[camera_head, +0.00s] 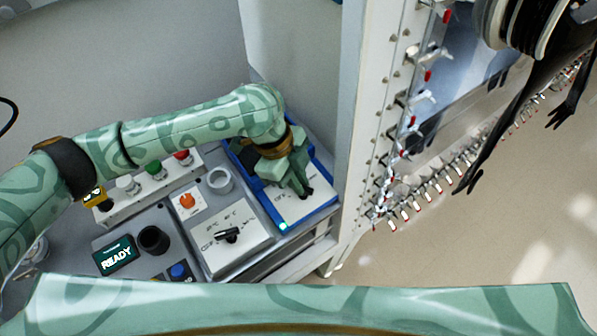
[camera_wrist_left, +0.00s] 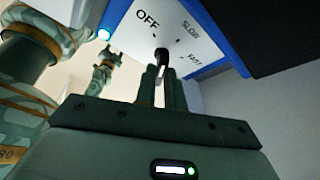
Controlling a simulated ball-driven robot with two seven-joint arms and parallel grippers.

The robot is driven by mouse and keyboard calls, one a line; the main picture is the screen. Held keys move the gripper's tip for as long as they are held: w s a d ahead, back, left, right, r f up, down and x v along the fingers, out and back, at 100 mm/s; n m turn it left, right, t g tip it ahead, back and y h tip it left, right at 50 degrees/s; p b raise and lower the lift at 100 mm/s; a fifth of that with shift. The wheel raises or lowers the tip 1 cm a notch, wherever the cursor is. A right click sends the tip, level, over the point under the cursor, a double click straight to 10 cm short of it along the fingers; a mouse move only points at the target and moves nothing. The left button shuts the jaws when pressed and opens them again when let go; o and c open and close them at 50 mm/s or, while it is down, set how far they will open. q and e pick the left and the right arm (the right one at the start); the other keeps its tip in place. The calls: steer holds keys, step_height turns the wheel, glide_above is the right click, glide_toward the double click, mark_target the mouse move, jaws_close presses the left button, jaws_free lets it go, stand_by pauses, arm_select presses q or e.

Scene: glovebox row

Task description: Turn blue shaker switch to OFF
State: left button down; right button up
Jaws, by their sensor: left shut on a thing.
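The blue shaker (camera_head: 271,208) is a blue-edged unit with a white control panel, at the right end of the bench in the head view. In the left wrist view its panel (camera_wrist_left: 183,40) reads OFF, SLOW and FAST. Its black switch (camera_wrist_left: 162,56) stands between my fingertips. My left gripper (camera_head: 303,192) reaches down onto the panel and is shut on the switch; it also shows in the left wrist view (camera_wrist_left: 163,75). The exact setting of the switch is hard to tell, as the fingers partly cover it.
Left of the shaker stands a grey unit with its own black switch (camera_head: 228,235) and an orange knob (camera_head: 187,201). A READY display (camera_head: 117,257), a black cup (camera_head: 153,240) and a button strip (camera_head: 154,170) lie further left. A white perforated frame (camera_head: 370,130) rises close on the right.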

stand_by(0.4)
arm_select(q)
steer(key=c, duration=1.5)
jaws_free()
steer(key=p+v, duration=0.3)
steer(key=v, duration=1.3)
steer(key=shift+a+r+p, duration=0.1)
steer(key=shift+a+p, duration=0.05)
steer(key=shift+p, duration=0.2)
